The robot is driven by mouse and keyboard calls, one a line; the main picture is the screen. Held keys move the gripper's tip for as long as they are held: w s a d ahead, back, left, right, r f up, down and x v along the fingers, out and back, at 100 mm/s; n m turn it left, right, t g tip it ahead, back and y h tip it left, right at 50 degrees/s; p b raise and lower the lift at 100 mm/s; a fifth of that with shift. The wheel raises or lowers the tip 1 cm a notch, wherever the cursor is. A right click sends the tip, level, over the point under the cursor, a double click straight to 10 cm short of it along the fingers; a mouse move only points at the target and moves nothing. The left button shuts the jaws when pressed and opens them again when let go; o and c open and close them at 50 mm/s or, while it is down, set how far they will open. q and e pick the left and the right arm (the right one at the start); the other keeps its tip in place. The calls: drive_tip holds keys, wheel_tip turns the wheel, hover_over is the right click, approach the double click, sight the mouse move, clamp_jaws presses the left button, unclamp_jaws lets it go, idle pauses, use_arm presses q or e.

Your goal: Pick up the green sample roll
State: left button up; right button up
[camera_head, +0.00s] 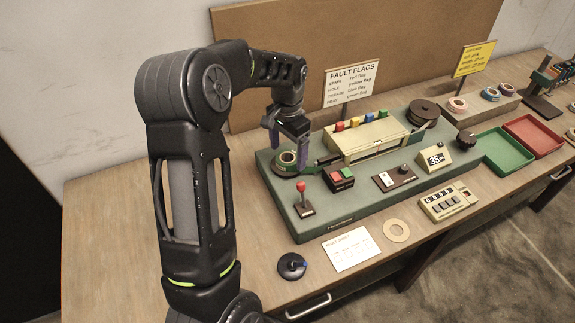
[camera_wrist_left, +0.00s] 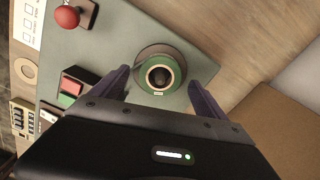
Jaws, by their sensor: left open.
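The green sample roll (camera_head: 287,158) sits on a round holder at the left end of the grey-green machine base (camera_head: 262,163). In the left wrist view the green roll (camera_wrist_left: 178,82) shows from above, with a pale inner ring around a dark centre post. My left gripper (camera_head: 288,150) is above the roll with its fingers pointing down. In the left wrist view my left gripper (camera_wrist_left: 162,84) is open, with one finger on each side of the roll and a visible gap to it. My right gripper is not in view.
A red-knobbed lever (camera_head: 301,187) and a red-and-green button box (camera_head: 338,178) stand close to the roll. A cream winder unit (camera_head: 365,138) is to the right. A green tray (camera_head: 503,150) and a red tray (camera_head: 533,135) lie farther right.

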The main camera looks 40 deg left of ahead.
use_arm(q)
drive_tip(key=shift+f, duration=0.6)
drive_tip(key=shift+c, duration=0.4)
drive_tip(key=c, duration=1.4)
